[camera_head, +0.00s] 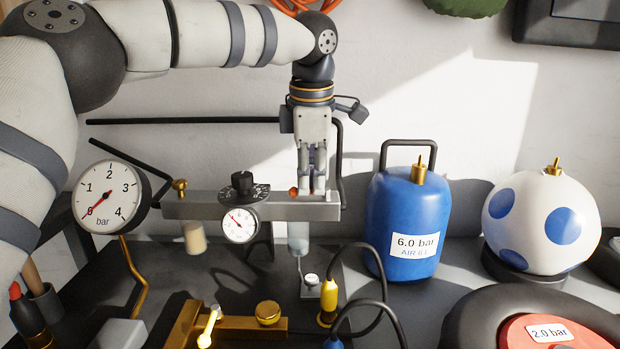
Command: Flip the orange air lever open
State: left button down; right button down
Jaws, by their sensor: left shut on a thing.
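The orange air lever (293,191) shows only as a small orange end at the right part of the grey manifold bar (270,208). The rest of it is hidden behind my fingers. My left gripper (312,190) points straight down from above, its fingers close together at the bar's top. It is shut on the lever, with the orange end sticking out just left of the fingers. How far the lever is turned cannot be told. My right gripper is not in view.
The bar carries a black knob (243,183) and a small gauge (239,224). A large gauge (106,196) stands left. A blue air tank (401,215) and a white ball with blue spots (518,220) stand right. Black hoses (382,290) and a brass fixture (188,325) are in front.

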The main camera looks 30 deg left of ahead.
pick_arm(q)
jog(key=c, duration=2.3)
grip_release()
jog(key=shift+m, duration=0.3)
jog(key=o, duration=0.6)
jog(key=shift+f, duration=0.15)
jog(key=shift+s+d+r, duration=0.2)
jog(key=shift+s+r, duration=0.2)
jog(key=shift+r, duration=1.9)
jog(key=shift+s+d+r, duration=0.25)
jog(key=shift+s+r, duration=0.1)
jog(key=shift+r, duration=1.95)
jog(key=shift+s+d+r, duration=0.2)
jog(key=shift+s+r, duration=0.2)
jog(key=shift+r, duration=1.9)
